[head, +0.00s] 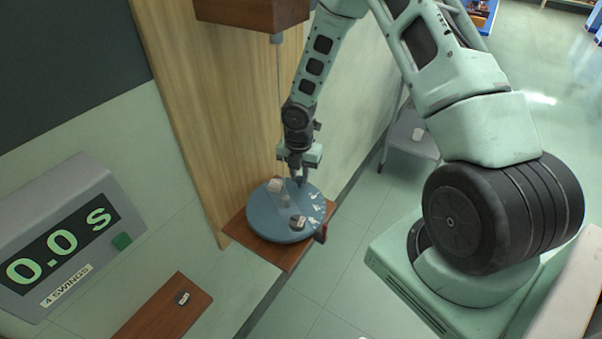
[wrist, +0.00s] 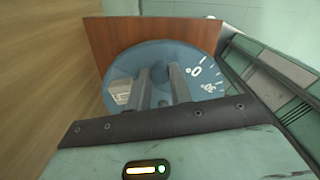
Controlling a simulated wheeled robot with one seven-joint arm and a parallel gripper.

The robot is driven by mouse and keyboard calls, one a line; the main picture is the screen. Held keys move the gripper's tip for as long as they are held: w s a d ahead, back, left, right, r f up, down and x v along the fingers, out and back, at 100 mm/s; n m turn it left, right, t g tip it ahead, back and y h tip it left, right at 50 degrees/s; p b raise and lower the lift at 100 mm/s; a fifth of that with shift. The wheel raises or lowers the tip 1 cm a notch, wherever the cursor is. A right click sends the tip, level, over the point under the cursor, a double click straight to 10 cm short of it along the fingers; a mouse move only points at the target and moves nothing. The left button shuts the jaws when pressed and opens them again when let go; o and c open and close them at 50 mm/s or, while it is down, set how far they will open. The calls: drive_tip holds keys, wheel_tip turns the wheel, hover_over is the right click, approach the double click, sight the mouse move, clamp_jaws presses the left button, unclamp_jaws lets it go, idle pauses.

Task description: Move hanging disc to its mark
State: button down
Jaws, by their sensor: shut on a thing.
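The hanging disc (head: 262,219) is a round blue plate below a thin wire (head: 279,90) from a wooden bracket (head: 250,14). White scale marks and figures run along its right side, with a 0 readable in the wrist view (wrist: 194,72). A pale block (head: 275,185) and a small grey cylinder (head: 297,222) are on its top.
A wooden shelf (head: 236,229) lies under the disc, against a wooden back panel (head: 190,90). A lower wooden ledge (head: 165,312) carries a small dark item.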

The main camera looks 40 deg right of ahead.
drive_tip(key=shift+w, duration=0.1)
idle(0.4)
drive_tip(key=c, duration=1.3)
unclamp_jaws()
drive_tip(key=shift+o, duration=0.2)
drive_tip(key=shift+r, duration=0.1)
